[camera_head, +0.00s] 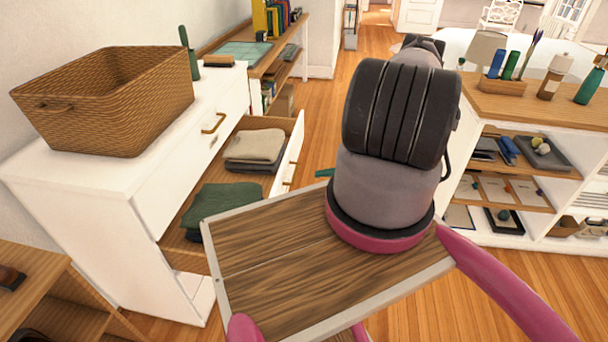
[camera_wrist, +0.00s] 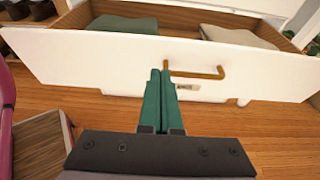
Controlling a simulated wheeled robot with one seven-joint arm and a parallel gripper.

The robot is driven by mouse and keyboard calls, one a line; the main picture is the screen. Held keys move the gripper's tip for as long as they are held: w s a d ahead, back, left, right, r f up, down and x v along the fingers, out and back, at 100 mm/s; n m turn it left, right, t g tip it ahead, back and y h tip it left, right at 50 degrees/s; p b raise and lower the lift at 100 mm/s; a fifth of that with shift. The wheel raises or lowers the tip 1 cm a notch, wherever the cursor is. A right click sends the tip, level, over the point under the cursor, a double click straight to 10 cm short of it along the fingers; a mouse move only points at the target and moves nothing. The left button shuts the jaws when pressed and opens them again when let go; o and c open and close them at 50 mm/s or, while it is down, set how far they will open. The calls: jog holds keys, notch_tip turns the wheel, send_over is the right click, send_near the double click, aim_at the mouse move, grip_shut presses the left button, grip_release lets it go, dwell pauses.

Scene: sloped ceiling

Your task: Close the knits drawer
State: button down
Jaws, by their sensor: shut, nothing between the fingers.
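The open drawer (camera_head: 262,123) sticks out of the white dresser (camera_head: 110,195). Folded dark green (camera_head: 222,203) and beige (camera_head: 255,147) knits lie in it. In the wrist view its white front (camera_wrist: 90,62) spans the picture, with a brass handle (camera_wrist: 205,75) and a small label (camera_wrist: 187,87) whose text is too small to read. My gripper (camera_wrist: 160,72) has green fingers, pressed together and empty. The tips are at the front, beside the handle's left end; I cannot tell whether they touch. In the head view, my arm hides most of my gripper; a bit of green (camera_head: 325,173) shows.
A wicker basket (camera_head: 110,100) stands on the dresser. A closed drawer with a brass handle (camera_head: 213,123) is above the open one. A shelf unit (camera_head: 500,235) with bottles on top stands at the right. Wooden floor (camera_head: 325,100) is clear between them.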

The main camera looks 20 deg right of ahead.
send_near(281, 176)
jog(key=x, duration=0.5)
jog(key=shift+a+f, duration=0.15)
jog(key=shift+a, duration=0.15)
jog(key=shift+w+a, duration=0.25)
jog(key=shift+a, duration=0.15)
